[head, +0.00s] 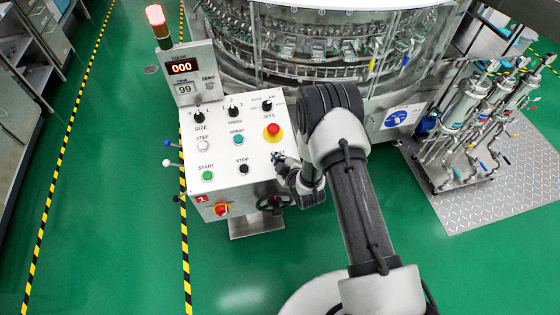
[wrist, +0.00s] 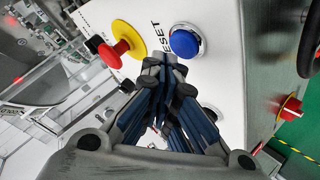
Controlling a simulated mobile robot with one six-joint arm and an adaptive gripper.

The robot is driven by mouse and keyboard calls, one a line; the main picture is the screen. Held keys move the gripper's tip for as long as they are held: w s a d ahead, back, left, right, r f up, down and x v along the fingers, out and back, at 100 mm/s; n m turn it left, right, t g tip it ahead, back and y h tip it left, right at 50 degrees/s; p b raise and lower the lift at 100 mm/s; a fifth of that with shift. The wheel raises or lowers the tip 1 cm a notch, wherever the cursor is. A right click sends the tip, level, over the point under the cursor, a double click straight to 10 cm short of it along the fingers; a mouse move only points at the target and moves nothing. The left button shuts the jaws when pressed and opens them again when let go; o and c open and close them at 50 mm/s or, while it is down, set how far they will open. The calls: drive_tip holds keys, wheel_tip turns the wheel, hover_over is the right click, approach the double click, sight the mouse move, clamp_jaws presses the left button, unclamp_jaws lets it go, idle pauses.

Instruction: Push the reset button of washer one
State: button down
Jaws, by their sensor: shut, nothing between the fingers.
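The washer's white control panel (head: 222,150) slopes in the middle of the head view, with a red plate marked 1 (head: 201,199) on its front. In the wrist view, the blue round reset button (wrist: 184,43) sits in a silver ring beside lettering partly cut off as "ESET". My gripper (wrist: 168,78) is shut and empty, its fingertips just below the button in that picture. Whether they touch the panel, I cannot tell. In the head view, my gripper (head: 280,160) is at the panel's lower right and hides most of the reset button.
A red emergency stop on a yellow base (head: 274,130) is close above my gripper; it also shows in the wrist view (wrist: 125,42). Start (head: 208,176) and stop (head: 243,169) buttons lie to the left. A black handwheel (head: 273,204) is below. The green floor at left is clear.

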drive_tip(key=shift+w+f+b, duration=0.1)
drive_tip(key=shift+f+b, duration=0.35)
drive_tip(key=shift+b, duration=0.05)
drive_tip(key=shift+w+f+b, duration=0.1)
drive_tip(key=shift+f+b, duration=0.25)
drive_tip(key=shift+b, duration=0.15)
idle(0.5)
drive_tip(key=shift+r, duration=0.15)
drive_tip(key=shift+s+r+p, duration=0.2)
drive_tip(key=shift+r+p, duration=0.35)
drive_tip(key=shift+r, duration=0.1)
drive_tip(key=shift+r, duration=0.1)
drive_tip(key=r+p, duration=0.1)
drive_tip(key=r, duration=0.1)
drive_tip(key=s+r+p, duration=0.1)
drive_tip(key=r+p, duration=0.1)
drive_tip(key=shift+s+d+r, duration=0.15)
drive_tip(key=shift+d+r, duration=0.05)
drive_tip(key=shift+r, duration=0.1)
drive_tip(key=shift+r, duration=0.1)
idle(0.7)
